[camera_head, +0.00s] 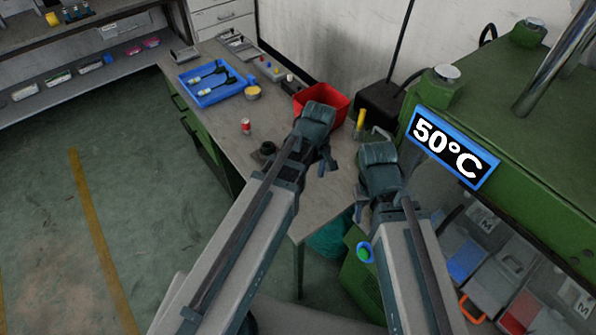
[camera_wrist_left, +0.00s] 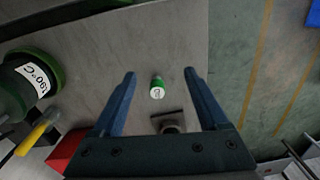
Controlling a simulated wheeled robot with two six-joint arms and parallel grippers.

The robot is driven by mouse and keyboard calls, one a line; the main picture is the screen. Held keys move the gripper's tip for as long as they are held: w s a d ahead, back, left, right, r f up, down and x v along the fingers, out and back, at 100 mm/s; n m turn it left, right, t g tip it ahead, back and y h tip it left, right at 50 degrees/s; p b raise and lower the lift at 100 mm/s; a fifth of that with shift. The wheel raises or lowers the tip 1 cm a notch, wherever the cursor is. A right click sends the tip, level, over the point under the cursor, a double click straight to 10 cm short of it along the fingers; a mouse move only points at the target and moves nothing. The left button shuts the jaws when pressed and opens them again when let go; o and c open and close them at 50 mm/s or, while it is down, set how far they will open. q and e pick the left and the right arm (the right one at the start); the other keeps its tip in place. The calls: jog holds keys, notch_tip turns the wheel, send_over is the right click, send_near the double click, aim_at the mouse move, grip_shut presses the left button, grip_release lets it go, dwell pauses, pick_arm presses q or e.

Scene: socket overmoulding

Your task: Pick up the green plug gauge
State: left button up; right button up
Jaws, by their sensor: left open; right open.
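The green plug gauge (camera_wrist_left: 157,88) is a small green piece with a white, marked end. In the left wrist view it stands out on the grey worktop, between the two blue fingers of my left gripper (camera_wrist_left: 160,74) as seen from the wrist. The fingers do not touch it. In the head view my left gripper (camera_head: 326,165) is over the worktop, and the gauge is not seen, probably hidden by my arm. My right gripper (camera_head: 360,208) hangs to the right, near the worktop's edge and the green machine. Both grippers are open and empty.
A dark square-based piece (camera_wrist_left: 172,120) is close to the gauge. The green machine with a 50°C sign (camera_head: 450,148) bounds the right side.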

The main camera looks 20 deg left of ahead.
pick_arm(q)
jog(key=w+a+r+n+p, duration=0.35)
jog(key=w+a+n, duration=0.2)
jog(key=n, duration=0.35)
jog(key=shift+h, duration=0.3)
notch_tip(320, 180, down, 8)
jog(key=b, duration=0.9)
jog(key=shift+f, duration=0.2)
jog(key=f+b, duration=0.2)
jog(key=b, duration=0.1)
jog(key=f+b, duration=0.2)
jog(key=f, duration=0.1)
jog(key=shift+w+d+f+b, duration=0.15)
jog(key=shift+d+b, duration=0.05)
jog(key=shift+b, duration=0.2)
grip_shut()
